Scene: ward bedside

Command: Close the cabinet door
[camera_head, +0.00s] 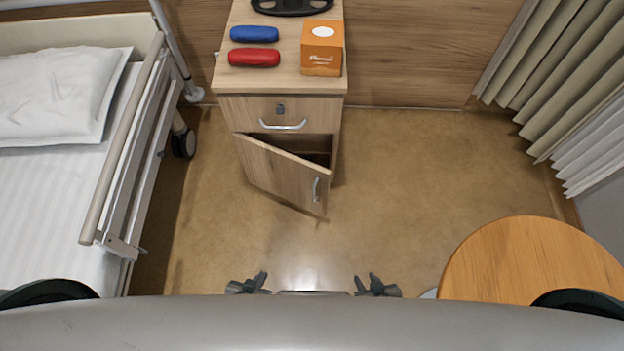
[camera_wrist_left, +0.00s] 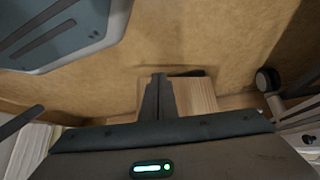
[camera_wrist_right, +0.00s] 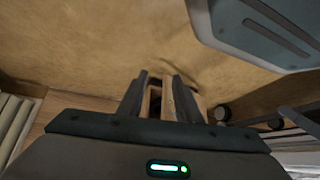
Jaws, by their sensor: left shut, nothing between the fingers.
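The bedside cabinet (camera_head: 228,104) stands against the back wall. Its lower wooden door (camera_head: 270,175) is ajar, hinged on the left, with its right edge swung out toward me. A dark gap (camera_head: 318,158) shows behind it, and a metal handle (camera_head: 315,190) sits near its free edge. My left gripper (camera_head: 262,280) is shut and empty, low at the front and apart from the door; its fingers meet in the left wrist view (camera_wrist_left: 158,90). My right gripper (camera_head: 370,282) is also low and apart from the door. Its fingers are spread and empty in the right wrist view (camera_wrist_right: 160,92).
A closed drawer (camera_head: 250,110) is above the door. A bed (camera_head: 60,190) is at left, a round table (camera_head: 530,260) at right. The floor (camera_head: 400,190) between is clear.

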